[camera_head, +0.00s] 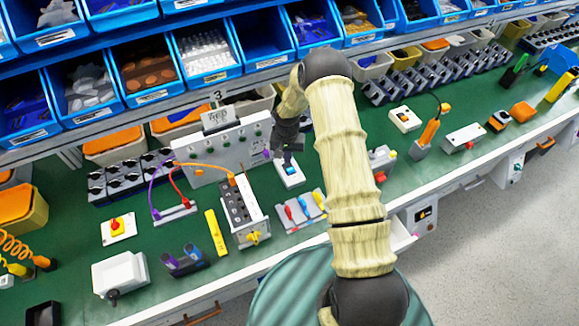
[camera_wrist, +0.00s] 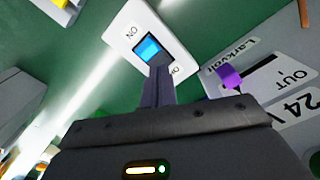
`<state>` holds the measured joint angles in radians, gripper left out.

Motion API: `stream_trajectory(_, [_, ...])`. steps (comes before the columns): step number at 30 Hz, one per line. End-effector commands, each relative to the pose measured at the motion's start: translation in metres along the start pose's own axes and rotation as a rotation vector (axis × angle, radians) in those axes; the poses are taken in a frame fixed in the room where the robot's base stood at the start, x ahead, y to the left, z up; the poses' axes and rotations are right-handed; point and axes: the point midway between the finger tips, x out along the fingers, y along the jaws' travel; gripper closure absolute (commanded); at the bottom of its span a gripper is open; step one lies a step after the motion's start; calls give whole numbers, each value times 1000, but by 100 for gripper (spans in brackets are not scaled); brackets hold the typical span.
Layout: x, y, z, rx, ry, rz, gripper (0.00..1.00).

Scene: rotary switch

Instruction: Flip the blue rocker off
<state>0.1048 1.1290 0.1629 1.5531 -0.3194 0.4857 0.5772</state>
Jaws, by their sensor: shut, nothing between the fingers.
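The blue rocker (camera_wrist: 149,49) sits in a white switch plate (camera_wrist: 126,22) with "ON" lettering at one end; a second label at the other end is partly hidden. In the head view the white plate (camera_head: 290,178) lies on the green bench with the blue rocker (camera_head: 290,169) on top. My gripper (camera_wrist: 158,72) is shut and empty, its fingertips at the lower edge of the rocker in the wrist view. I cannot tell whether they touch it. In the head view my gripper (camera_head: 288,158) is just above the switch.
A grey panel (camera_head: 215,155) with a purple knob (camera_wrist: 229,77) stands close to the switch. A block of coloured levers (camera_head: 300,211) and a metal terminal box (camera_head: 240,208) are in front. Blue bins (camera_head: 207,55) line the back.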

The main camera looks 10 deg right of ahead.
Motion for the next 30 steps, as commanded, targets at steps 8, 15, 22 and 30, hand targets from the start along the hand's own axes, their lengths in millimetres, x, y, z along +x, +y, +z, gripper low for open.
stream_trajectory(8, [1,0,0,0,0,0,100])
stream_trajectory(15, [4,0,0,0,0,0,100])
stream_trajectory(22, [7,0,0,0,0,0,100])
stream_trajectory(30, [10,0,0,0,0,0,100])
